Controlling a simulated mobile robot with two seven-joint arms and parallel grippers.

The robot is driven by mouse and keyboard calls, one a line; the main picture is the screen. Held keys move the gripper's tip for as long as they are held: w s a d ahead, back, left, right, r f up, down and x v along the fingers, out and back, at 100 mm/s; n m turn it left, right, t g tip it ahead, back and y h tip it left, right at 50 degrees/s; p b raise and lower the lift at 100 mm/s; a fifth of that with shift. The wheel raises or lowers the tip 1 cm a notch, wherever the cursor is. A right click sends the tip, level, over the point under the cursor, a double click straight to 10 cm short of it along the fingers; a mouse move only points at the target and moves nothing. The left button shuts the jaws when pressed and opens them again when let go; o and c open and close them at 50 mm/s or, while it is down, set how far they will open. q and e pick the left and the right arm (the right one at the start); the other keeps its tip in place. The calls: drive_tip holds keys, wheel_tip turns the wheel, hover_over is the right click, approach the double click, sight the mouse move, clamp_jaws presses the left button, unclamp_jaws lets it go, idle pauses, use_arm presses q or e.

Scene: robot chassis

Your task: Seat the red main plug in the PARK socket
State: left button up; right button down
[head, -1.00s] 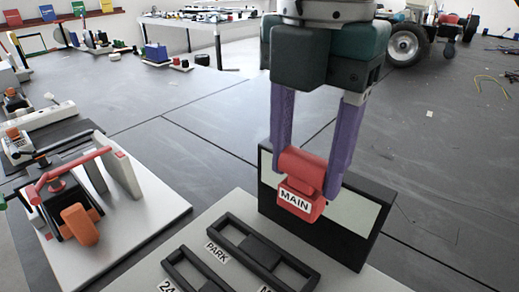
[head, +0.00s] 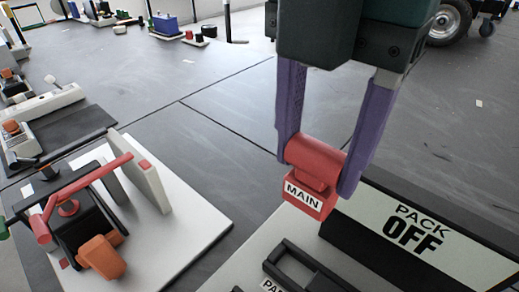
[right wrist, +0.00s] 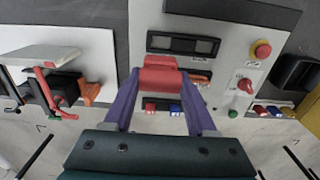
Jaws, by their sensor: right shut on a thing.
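My right gripper (head: 318,165) is shut on the red main plug (head: 312,188), whose white label reads MAIN. The plug is held above the white board, apart from the socket frame. In the right wrist view the plug (right wrist: 160,76) sits between the purple fingers. The black PARK socket frame (head: 300,262) is at the bottom of the head view, below the plug; its label is cut off by the picture edge. In the right wrist view a black two-slot socket frame (right wrist: 183,44) lies beyond the plug. My left gripper is not in view.
A black display (head: 425,235) reading PACK OFF stands right of the plug. A white plate (head: 190,215) with a red-handled lever and orange grip is at the left. In the right wrist view a red button (right wrist: 263,50), red knob (right wrist: 245,86) and green button (right wrist: 235,113) line the board's right side.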

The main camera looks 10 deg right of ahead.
wheel_tip(320, 180, down, 11)
drive_tip(key=b, duration=0.2)
hover_over(294, 272)
drive_tip(key=shift+f+b, duration=0.4)
drive_tip(key=shift+f, duration=2)
drive_tip(key=shift+c, duration=1)
unclamp_jaws()
drive_tip(key=shift+f, duration=0.15)
